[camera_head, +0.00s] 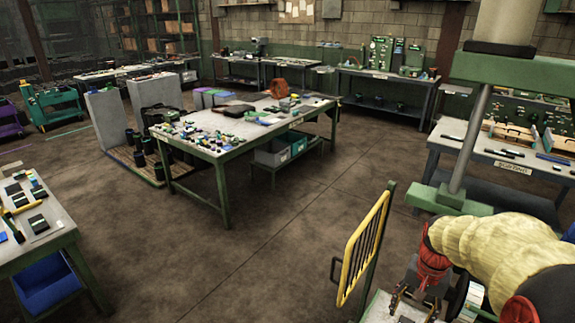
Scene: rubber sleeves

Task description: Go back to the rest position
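My arm comes in at the lower right, with a cream ribbed covering and a red section at its end. My gripper (413,304) is a small dark shape below the red section, at the bottom edge of the picture. It is partly cut off and too small to tell whether its fingers are open or shut. I cannot make out anything held in it. A pale surface lies beneath it. The rest position itself is not marked by anything in view.
A yellow barred rack (363,246) stands upright just left of my gripper. A green-framed workbench (215,149) with many small parts stands mid-floor. Another table (35,256) with a blue bin (42,284) is at the left. A bench (480,146) stands at the right. The concrete floor (255,235) between is clear.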

